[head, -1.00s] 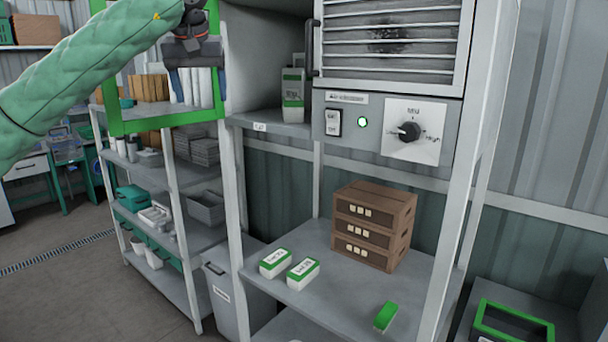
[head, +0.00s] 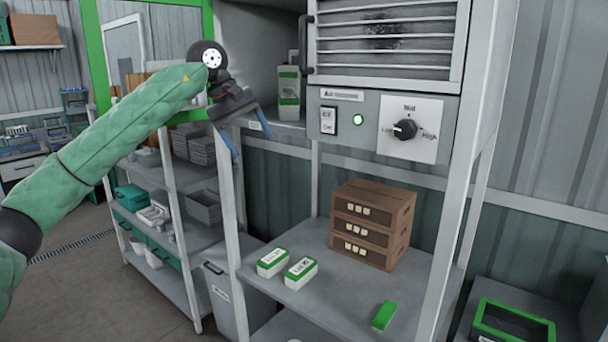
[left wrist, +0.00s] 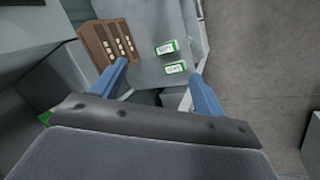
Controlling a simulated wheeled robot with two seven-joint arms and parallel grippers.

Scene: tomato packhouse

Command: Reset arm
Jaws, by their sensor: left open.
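My left gripper (head: 247,131) is open and empty in front of the left post of the cabinet stand. My green-sleeved left arm comes in from the left. In the left wrist view the two blue fingers (left wrist: 160,88) are spread apart, with the lower shelf seen beyond them and nothing between them in contact. My right gripper is not in view.
A grey cabinet has a dial (head: 405,129) and a switch (head: 328,121). On its lower shelf (head: 335,293) stand brown stacked crates (head: 372,225), two green-white boxes (head: 272,262) (head: 300,272) and a green block (head: 383,316). A white-green carton (head: 289,92) stands inside the open cabinet.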

